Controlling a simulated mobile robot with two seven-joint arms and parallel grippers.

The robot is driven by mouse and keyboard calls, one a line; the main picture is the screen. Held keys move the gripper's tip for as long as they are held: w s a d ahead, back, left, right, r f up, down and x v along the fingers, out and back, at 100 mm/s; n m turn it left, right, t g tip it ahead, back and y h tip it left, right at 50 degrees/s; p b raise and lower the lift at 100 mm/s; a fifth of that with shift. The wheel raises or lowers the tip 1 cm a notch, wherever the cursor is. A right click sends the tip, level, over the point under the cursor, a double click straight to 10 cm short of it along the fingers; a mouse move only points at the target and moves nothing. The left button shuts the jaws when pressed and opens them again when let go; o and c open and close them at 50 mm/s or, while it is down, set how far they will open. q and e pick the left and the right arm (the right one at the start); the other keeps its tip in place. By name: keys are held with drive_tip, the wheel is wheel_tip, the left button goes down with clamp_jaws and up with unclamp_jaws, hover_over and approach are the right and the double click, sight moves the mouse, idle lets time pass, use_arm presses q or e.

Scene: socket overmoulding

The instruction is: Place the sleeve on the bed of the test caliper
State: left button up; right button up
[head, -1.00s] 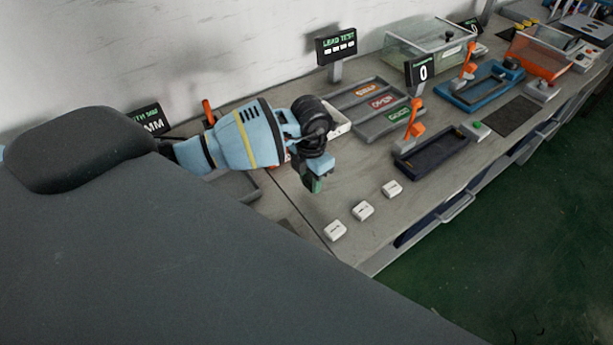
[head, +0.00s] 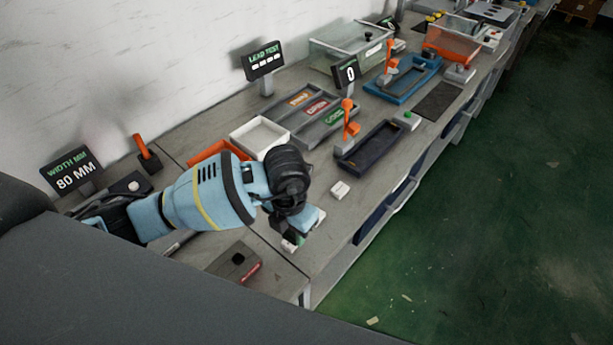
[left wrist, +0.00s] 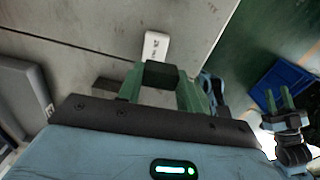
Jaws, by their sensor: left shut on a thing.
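My left gripper (head: 297,238) is low over the front of the bench, by the white labelled pieces. In the left wrist view its green fingers (left wrist: 160,82) are shut on a dark block (left wrist: 161,74), which may be the sleeve. A white labelled piece (left wrist: 155,46) lies on the bench just beyond the fingertips. The caliper's display (head: 75,177) reads "WIDTH MM 80 MM" at the left; my left arm hides much of the area before it, and I cannot make out the bed. My right gripper (left wrist: 280,103) shows at the right of the left wrist view, its fingers apart and empty.
An orange lever (head: 143,150) stands beside the display. A white tray (head: 259,136), grey sorting trays (head: 305,117) and a dark tray fixture (head: 372,146) lie farther along. A dark-knobbed plate (head: 238,262) is near the bench's front corner. Another white piece (head: 340,190) lies on the bench.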

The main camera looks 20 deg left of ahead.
use_arm(q)
drive_tip(key=m, duration=0.1)
drive_tip(key=r+m, duration=0.1)
drive_tip(key=m, duration=0.1)
drive_tip(key=shift+w+a+r+m, duration=0.15)
drive_tip(key=shift+a+r+m, duration=0.15)
drive_tip(key=shift+m, duration=0.1)
drive_tip(key=m, duration=0.1)
drive_tip(key=r+m, duration=0.1)
drive_tip(key=m, duration=0.1)
drive_tip(key=shift+a+r, duration=0.15)
drive_tip(key=shift+a, duration=0.05)
drive_tip(key=m, duration=0.1)
drive_tip(key=r+m, duration=0.1)
drive_tip(key=m, duration=0.1)
drive_tip(key=shift+a+r+m, duration=0.2)
drive_tip(key=shift+a+m, duration=0.05)
drive_tip(key=shift+m, duration=0.05)
drive_tip(key=s+a+r+m, duration=0.1)
drive_tip(key=r+m, duration=0.3)
drive_tip(key=m, duration=0.7)
drive_tip(key=s+a+r+m, duration=0.1)
drive_tip(key=a+r+m, duration=0.1)
drive_tip(key=m, duration=0.9)
drive_tip(key=shift+a+r, duration=0.3)
drive_tip(key=shift+r, duration=0.55)
drive_tip(key=shift+s, duration=0.1)
